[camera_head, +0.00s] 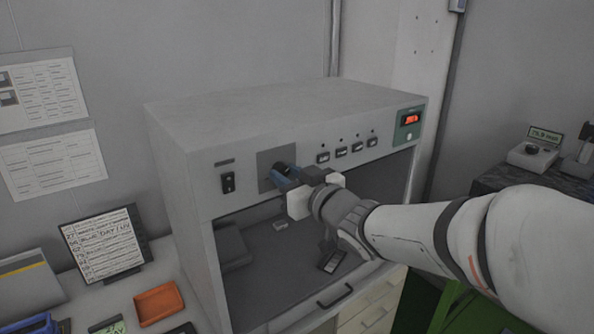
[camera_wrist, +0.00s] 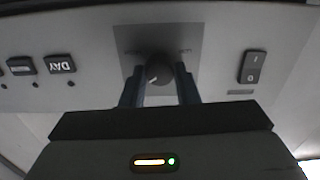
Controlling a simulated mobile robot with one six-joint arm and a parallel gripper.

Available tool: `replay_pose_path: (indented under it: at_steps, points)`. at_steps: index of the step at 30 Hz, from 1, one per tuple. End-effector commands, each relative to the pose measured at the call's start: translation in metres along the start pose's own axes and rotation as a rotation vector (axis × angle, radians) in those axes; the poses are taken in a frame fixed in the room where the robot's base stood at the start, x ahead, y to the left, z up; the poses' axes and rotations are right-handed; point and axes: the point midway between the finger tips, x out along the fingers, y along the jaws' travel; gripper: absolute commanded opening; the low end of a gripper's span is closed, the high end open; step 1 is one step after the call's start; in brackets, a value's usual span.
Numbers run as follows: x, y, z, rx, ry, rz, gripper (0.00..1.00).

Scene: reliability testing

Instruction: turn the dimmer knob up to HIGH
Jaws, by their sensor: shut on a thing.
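The dimmer knob (camera_wrist: 158,72) is round and dark, on a grey square plate (camera_wrist: 210,42) in the wrist view. A small pale mark on it points to the lower left of that picture. Faint labels beside it are too small to read. My gripper (camera_wrist: 160,80) is shut on the knob, one blue finger on each side. In the head view my gripper (camera_head: 285,178) reaches the front panel from the right. The knob (camera_head: 281,167) is mostly hidden there behind the fingers.
The cabinet (camera_head: 270,105) has a rocker switch (camera_head: 228,183) left of the plate and several buttons (camera_head: 341,152) to the right.

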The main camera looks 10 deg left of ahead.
Motion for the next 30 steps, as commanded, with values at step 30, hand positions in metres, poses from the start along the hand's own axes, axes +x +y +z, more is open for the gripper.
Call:
replay_pose_path:
  at_steps: [30]
  points:
    - [-0.0002, -0.0007, 0.0011, 0.921, -0.006, 0.001, 0.05]
